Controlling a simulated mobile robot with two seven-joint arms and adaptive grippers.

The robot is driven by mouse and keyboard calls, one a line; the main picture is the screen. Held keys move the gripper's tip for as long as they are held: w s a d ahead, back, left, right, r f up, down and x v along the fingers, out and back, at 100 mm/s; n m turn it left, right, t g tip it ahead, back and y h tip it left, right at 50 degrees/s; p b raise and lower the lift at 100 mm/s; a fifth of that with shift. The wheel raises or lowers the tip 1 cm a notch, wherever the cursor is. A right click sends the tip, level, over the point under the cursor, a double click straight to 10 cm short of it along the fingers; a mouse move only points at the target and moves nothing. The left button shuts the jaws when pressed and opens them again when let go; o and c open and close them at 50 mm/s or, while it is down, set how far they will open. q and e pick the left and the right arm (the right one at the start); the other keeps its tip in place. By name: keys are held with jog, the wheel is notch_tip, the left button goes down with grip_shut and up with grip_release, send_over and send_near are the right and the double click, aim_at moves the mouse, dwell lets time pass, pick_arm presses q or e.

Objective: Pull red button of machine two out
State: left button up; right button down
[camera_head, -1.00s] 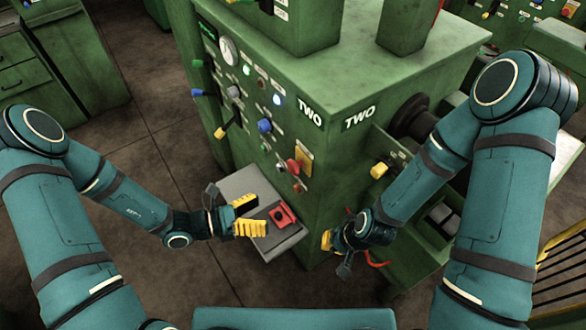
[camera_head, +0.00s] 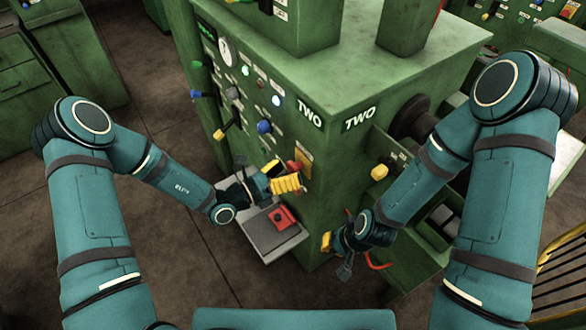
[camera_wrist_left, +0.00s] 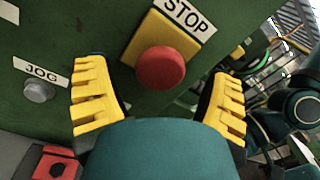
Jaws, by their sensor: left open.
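Machine two (camera_head: 340,85) is a green box marked TWO on two faces. Its red button (camera_head: 298,165) shows just past my left gripper's fingers in the head view. In the left wrist view the red button (camera_wrist_left: 160,68) is a round knob on a yellow plate under a STOP label. My left gripper (camera_head: 278,178) has yellow fingers and is open. In the left wrist view its fingers (camera_wrist_left: 158,100) stand apart, one to each side below the button, with nothing between them. My right gripper (camera_head: 334,242) is low by the machine's right face; its finger gap is not clear.
A grey tray (camera_head: 262,240) with a red block (camera_head: 283,218) sits below the panel. A grey JOG button (camera_wrist_left: 39,91) is left of the red button. Knobs and levers (camera_head: 264,126) stick out of the panel above. The floor at left is clear.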

pick_arm(q)
jog(key=shift+x, duration=0.85)
jog(key=c, duration=1.4)
jog(key=shift+o, duration=0.2)
jog(key=shift+p+v, duration=0.55)
jog(key=shift+v, duration=0.35)
jog(key=o, duration=1.4)
jog(key=shift+c, duration=0.2)
